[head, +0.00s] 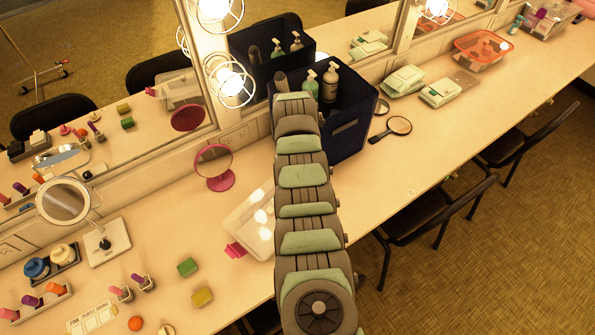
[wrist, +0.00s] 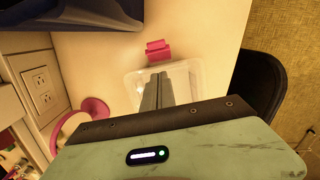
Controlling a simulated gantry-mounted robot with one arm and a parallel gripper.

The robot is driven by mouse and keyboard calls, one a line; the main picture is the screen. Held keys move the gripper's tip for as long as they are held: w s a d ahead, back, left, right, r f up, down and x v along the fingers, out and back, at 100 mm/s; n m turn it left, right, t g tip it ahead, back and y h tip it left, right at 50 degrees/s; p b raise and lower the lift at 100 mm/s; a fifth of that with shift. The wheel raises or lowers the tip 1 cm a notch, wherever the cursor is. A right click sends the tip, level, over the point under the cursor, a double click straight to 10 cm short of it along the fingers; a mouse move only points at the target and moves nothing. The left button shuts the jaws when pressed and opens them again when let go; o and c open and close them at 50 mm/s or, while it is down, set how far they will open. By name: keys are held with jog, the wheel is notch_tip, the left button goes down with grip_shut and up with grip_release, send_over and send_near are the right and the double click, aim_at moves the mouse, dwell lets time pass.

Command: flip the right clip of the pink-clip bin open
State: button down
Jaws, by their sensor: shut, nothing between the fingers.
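The pink-clip bin (head: 246,210) is a low, clear whitish box on the counter, partly hidden behind my arm in the head view. Its left pink clip (head: 236,250) shows at its left end there; the right end is hidden. In the wrist view the bin (wrist: 190,78) lies under my gripper, with the right pink clip (wrist: 158,50) at its far end, sticking outward. I cannot tell whether that clip is latched. My gripper (wrist: 158,76) is shut and empty, its fingertips over the bin and short of the clip in the picture. The head view hides the gripper.
A navy crate (head: 352,115) with bottles stands at the back, beyond the bin. A pink round mirror (head: 214,167) stands near the wall. A hand mirror (head: 391,128) lies to the right. Green and yellow blocks (head: 188,267) lie left. Chairs (head: 435,210) line the front edge.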

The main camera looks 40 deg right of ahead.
jog(key=r, duration=0.1)
jog(key=r+b, duration=0.1)
jog(key=r, duration=0.3)
jog(key=shift+d+r+b, duration=0.2)
jog(key=shift+d+b, duration=0.1)
jog(key=shift+d, duration=0.1)
jog(key=shift+w, duration=0.1)
